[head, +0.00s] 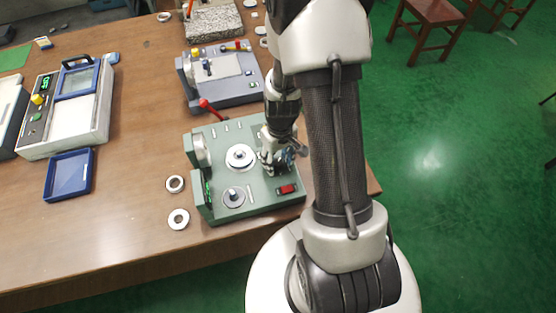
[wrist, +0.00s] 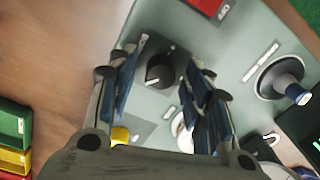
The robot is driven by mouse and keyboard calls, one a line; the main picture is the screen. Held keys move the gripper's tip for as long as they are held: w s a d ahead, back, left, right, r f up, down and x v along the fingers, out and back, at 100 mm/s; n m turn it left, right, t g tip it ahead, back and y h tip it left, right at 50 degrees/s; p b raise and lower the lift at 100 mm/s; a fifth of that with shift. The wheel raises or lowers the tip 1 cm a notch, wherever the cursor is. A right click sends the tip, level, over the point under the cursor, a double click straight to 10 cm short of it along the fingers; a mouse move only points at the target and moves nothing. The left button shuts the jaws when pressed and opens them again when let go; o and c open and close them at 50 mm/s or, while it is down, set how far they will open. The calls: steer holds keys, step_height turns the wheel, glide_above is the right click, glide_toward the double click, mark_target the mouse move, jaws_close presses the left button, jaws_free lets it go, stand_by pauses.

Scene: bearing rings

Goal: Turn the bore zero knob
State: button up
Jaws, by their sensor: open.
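The green-grey bearing gauge (head: 262,201) stands near the table's front edge. In the wrist view a black round knob (wrist: 160,72) with a white pointer line sits on a dark square plate on its top; I take it for the bore zero knob, but its label is unreadable. My gripper (head: 276,163) is over the right part of the gauge and hides the knob in the head view. In the wrist view my gripper (wrist: 164,62) is open, with a finger on each side of the knob. I cannot tell whether the fingers touch it.
A second grey gauge (head: 224,96) stands behind.

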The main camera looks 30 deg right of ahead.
steer(key=shift+c, duration=0.2)
steer(key=c, duration=1)
steer(key=shift+c, duration=0.2)
steer(key=m+p, duration=0.1)
steer(key=m, duration=0.3)
steer(key=shift+m+p, duration=0.75)
steer(key=shift+m, duration=1.05)
